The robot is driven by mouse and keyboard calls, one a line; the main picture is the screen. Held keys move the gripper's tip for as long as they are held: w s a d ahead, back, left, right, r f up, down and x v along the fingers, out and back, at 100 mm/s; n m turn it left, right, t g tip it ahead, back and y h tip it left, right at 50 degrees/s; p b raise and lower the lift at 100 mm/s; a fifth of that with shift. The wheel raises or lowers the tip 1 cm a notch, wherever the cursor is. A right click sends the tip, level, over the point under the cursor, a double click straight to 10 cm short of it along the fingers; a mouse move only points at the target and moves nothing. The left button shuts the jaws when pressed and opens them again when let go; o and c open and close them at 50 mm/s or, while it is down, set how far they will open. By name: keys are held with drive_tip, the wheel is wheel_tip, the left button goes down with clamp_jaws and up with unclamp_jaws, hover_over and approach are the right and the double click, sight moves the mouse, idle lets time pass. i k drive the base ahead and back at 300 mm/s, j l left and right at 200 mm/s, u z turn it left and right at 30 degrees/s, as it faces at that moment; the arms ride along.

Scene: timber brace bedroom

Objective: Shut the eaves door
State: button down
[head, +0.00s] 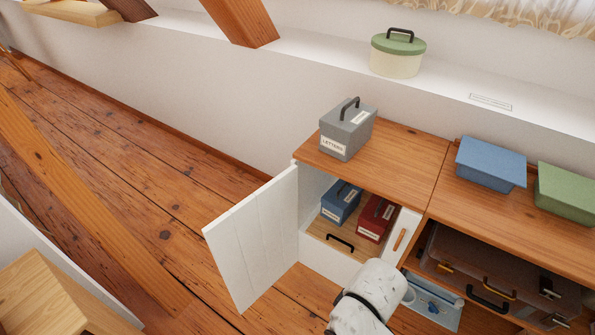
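The eaves door (255,237), a white panelled door, stands wide open at the left side of a low cabinet with a wooden top. It swings out to the left over the floor, and the compartment beside it is exposed. Inside are a blue box (341,201) and a dark red box (376,218), both with labels. A white, dark-flecked part of my arm (370,290) reaches in at the bottom centre, in front of the cabinet and right of the door. It hides part of the cabinet's lower front. My gripper's fingers do not show.
A grey labelled box (347,130) stands on the cabinet top (400,155). A black handle (340,242) shows below the inner boxes. A brown case (500,265) fills the right bay. A timber beam (80,205) crosses at left. Bare floor (165,175) lies between beam and door.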

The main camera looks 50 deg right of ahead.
sight(253, 244)
drive_tip(key=z, duration=1.25)
drive_tip(key=u, duration=0.45)
drive_tip(key=i+j+u, duration=0.5)
drive_tip(key=u, duration=0.25)
